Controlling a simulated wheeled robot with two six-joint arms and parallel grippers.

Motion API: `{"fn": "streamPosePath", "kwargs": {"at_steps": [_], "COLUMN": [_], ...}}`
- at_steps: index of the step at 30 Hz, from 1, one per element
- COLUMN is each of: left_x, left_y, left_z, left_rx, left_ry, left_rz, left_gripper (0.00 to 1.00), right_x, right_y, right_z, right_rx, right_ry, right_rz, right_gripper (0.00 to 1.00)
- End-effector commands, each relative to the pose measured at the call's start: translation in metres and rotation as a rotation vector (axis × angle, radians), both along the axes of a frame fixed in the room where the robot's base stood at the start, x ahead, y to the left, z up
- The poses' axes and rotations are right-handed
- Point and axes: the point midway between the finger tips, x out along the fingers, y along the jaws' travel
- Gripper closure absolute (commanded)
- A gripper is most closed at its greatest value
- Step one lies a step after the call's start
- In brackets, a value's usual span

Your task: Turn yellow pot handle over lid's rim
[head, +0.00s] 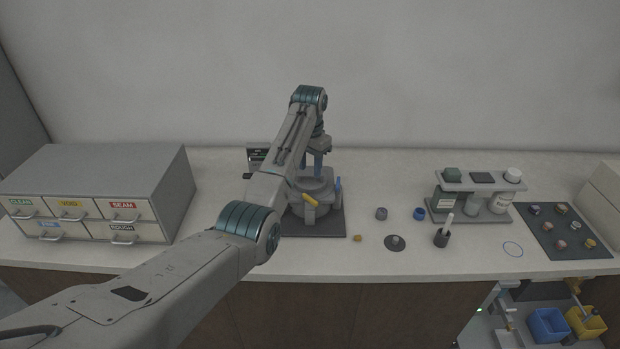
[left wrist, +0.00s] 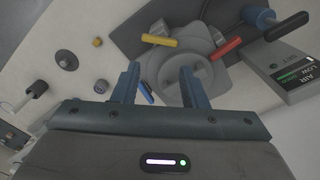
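The grey round pot (head: 318,184) with its lid stands on a dark base plate. The yellow handle (head: 310,199) juts outward from the pot's near side; in the left wrist view the yellow handle (left wrist: 159,40) points away from the lid (left wrist: 196,68). A red handle (left wrist: 226,47) also points outward. A blue handle (left wrist: 145,93) is partly behind a finger. My left gripper (head: 319,158) is above the pot; in the left wrist view its fingers (left wrist: 160,82) are apart with nothing gripped, one overlapping the lid. I cannot tell whether it touches. My right gripper is not seen.
A grey control box (left wrist: 296,77) and a black-handled lever (left wrist: 287,26) are close to the pot. A drawer cabinet (head: 160,170) stands left. Small parts, a bottle rack (head: 470,183) and a dark mat (head: 571,246) lie right.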

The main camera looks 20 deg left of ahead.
Motion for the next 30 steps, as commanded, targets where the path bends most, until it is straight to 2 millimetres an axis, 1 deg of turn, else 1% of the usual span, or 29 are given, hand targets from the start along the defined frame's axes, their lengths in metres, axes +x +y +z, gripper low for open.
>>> {"fn": "streamPosePath", "kwargs": {"at_steps": [5, 12, 15, 18, 21, 26, 30], "left_x": [0.0, 0.0, 0.0, 0.0, 0.0, 0.0, -0.001], "left_y": [0.0, 0.0, 0.0, 0.0, 0.0, 0.0, 0.0], "left_z": [-0.001, -0.001, -0.001, -0.001, -0.001, -0.005, -0.021], "left_rx": [-0.001, -0.002, -0.002, -0.002, -0.003, -0.001, 0.001], "left_ry": [0.0, 0.0, 0.001, 0.001, 0.001, 0.003, 0.006], "left_rz": [0.347, 0.929, 1.141, 1.305, 1.411, 1.473, 1.474], "left_gripper": [0.67, 0.67, 0.67, 0.67, 0.67, 0.67, 0.67], "right_x": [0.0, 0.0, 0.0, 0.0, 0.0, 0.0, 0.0], "right_y": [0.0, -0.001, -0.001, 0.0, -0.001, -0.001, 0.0], "right_z": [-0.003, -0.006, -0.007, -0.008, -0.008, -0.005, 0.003], "right_rx": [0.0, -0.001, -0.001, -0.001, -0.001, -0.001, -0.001], "right_ry": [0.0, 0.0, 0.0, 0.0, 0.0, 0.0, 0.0], "right_rz": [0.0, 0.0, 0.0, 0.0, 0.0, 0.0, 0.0], "right_gripper": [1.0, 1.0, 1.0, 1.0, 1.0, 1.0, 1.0]}}
